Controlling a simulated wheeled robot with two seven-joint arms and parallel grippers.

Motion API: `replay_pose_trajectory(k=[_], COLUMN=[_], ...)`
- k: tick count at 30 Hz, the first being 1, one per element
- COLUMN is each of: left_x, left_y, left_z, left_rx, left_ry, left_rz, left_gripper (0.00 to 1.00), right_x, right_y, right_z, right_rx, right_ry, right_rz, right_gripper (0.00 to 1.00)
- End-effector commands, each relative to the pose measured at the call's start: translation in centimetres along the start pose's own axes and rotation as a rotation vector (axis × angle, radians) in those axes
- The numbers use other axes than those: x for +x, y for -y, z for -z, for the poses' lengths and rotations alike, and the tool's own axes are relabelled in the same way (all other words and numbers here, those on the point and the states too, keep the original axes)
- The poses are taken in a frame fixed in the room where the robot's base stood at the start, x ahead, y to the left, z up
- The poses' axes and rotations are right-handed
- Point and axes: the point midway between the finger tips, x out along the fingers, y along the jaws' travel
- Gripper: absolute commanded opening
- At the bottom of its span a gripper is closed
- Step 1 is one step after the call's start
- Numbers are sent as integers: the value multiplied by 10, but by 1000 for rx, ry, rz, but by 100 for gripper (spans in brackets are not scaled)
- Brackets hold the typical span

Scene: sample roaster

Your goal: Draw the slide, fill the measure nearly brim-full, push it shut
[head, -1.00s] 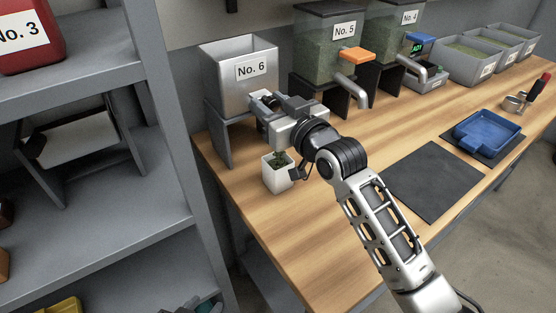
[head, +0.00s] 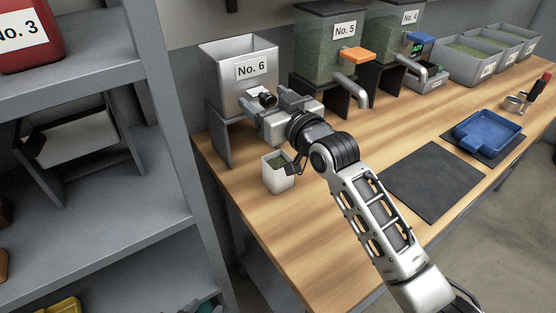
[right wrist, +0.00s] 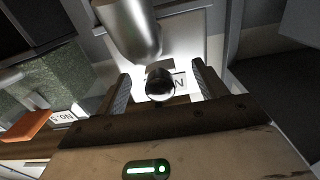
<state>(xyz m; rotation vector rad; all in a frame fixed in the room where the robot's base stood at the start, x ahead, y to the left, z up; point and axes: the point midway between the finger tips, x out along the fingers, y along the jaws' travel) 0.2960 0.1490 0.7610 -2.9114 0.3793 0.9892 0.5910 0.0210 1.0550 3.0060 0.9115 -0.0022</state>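The metal hopper labelled No. 6 (head: 236,85) stands on a grey stand at the near end of the bench. The dark round slide knob (head: 268,99) sticks out at its lower front. A white square measure (head: 277,178) stands on the bench below my right gripper, with green beans (head: 277,162) inside close to its rim; the exact level is hard to tell. My right gripper (head: 268,103) is at the knob. In the right wrist view, the knob (right wrist: 160,85) sits between the spread fingers (right wrist: 163,88), with a gap on each side. My left gripper is out of view.
Hoppers No. 5 (head: 327,45) and No. 4 (head: 392,35) stand farther along the bench. A digital scale (head: 430,78), grey bins (head: 470,62), a dark mat (head: 437,182) and a blue tray (head: 488,135) lie to the right. A grey shelf (head: 160,225) borders the left.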

Motion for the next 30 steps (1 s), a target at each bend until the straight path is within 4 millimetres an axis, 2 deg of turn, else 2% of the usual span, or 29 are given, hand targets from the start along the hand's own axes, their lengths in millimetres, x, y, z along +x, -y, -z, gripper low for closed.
replay_pose_trajectory(k=[11, 15, 30], left_x=[0, 0, -19], left_y=[0, 2, 0], left_z=[0, 8, 29], left_rx=[0, 5, 2], left_ry=[0, -12, -7], left_rz=[0, 2, 1], left_gripper=[36, 36, 36], right_x=[0, -2, -51], right_y=[0, 0, 0], right_z=[0, 1, 2], right_rx=[0, 0, 0], right_ry=[-1, -1, 1], right_rz=[0, 0, 0], right_gripper=[72, 72, 72])
